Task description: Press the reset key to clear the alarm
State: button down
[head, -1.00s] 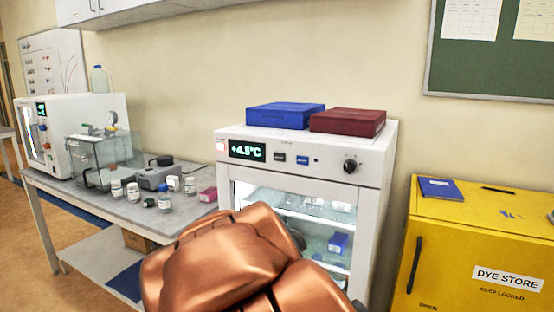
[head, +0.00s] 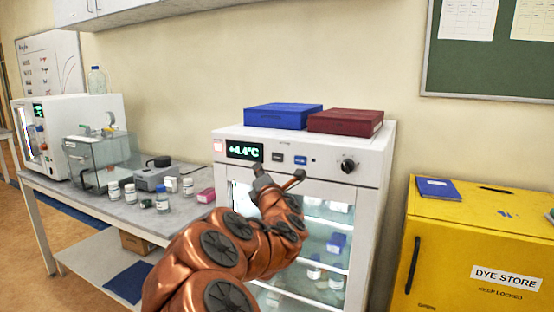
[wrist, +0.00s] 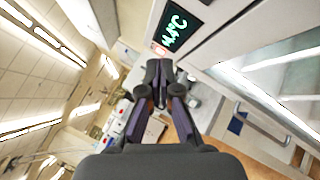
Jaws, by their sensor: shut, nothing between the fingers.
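The white glass-door cabinet (head: 375,190) has a control panel along its top front. The panel carries a green display (head: 245,151) reading about +4.4°C, a lit pinkish-red lamp (head: 218,146), a black key (head: 278,157), a blue key (head: 300,160) and a round black knob (head: 348,165). Key labels are too small to read. My gripper (head: 259,169) is shut and empty, in front of the panel's lower edge, below the display. In the wrist view its closed tips (wrist: 160,66) sit close to the lamp (wrist: 159,49) and display (wrist: 174,28); contact cannot be told. Both keys are out of the wrist view.
A blue box (head: 283,116) and a dark red box (head: 345,122) lie on the cabinet top. A grey bench (head: 100,202) with bottles and instruments stands at left. A yellow dye-store cabinet (head: 465,235) stands at right. The door handle (wrist: 262,122) crosses the wrist view.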

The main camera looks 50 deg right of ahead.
aim_at(277, 157)
dwell(0.4)
jog(key=shift+w+d+p, duration=0.45)
jog(key=shift+d+p, duration=0.3)
jog(key=shift+d, duration=0.65)
jog(key=shift+w+d+p, duration=0.4)
jog(key=shift+d+p, duration=0.35)
jog(key=shift+d, duration=0.6)
jog(key=shift+w+d+p, duration=0.45)
jog(key=shift+d+p, duration=0.3)
jog(key=shift+d, duration=0.65)
jog(key=shift+d, duration=0.1)
jog(key=shift+w+d, duration=0.15)
jog(key=shift+d, duration=0.15)
